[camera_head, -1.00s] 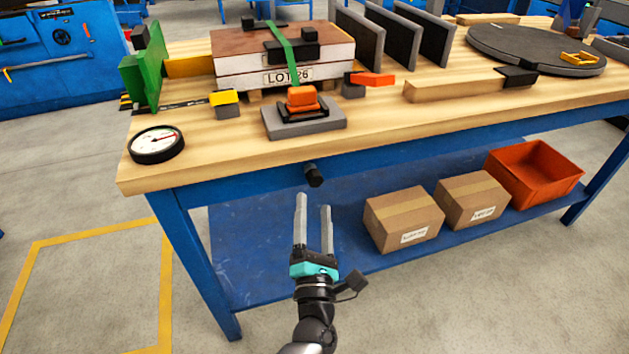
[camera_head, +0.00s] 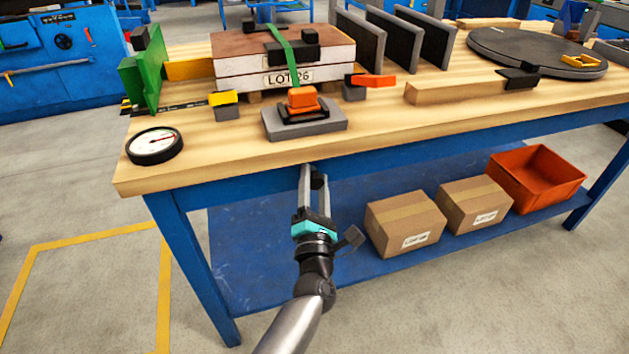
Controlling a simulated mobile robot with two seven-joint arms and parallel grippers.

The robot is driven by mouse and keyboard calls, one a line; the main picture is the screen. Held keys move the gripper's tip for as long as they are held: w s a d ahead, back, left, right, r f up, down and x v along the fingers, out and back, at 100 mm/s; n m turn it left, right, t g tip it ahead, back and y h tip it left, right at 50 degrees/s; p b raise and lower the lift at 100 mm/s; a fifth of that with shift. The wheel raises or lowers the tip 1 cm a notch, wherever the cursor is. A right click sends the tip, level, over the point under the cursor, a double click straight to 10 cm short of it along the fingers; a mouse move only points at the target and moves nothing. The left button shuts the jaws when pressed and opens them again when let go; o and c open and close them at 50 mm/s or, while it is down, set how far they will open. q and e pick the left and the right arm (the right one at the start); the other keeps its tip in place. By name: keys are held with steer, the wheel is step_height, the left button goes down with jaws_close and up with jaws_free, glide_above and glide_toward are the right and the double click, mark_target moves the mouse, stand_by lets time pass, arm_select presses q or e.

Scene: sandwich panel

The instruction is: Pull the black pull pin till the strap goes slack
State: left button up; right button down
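The black pull pin (camera_head: 317,181) sticks out from the blue front rail under the bench's front edge. My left gripper (camera_head: 313,177) has come up to it from below, with its two pale fingers apart and the pin's knob between their tips. I cannot tell whether the fingers touch the knob. The green strap (camera_head: 284,46) runs over the stacked panel (camera_head: 233,68) labelled LOT 26 and down to an orange buckle (camera_head: 302,99) on a grey base. The strap looks straight and tight. My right gripper is not in view.
A round gauge (camera_head: 155,146) sits at the bench's front left corner. A wooden bar (camera_head: 455,91) lies on the right. Cardboard boxes (camera_head: 404,222) and an orange bin (camera_head: 536,178) stand on the lower shelf, right of my arm. The shelf's left part is clear.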

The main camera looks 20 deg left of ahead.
arm_select(q)
jaws_close()
stand_by(1.0)
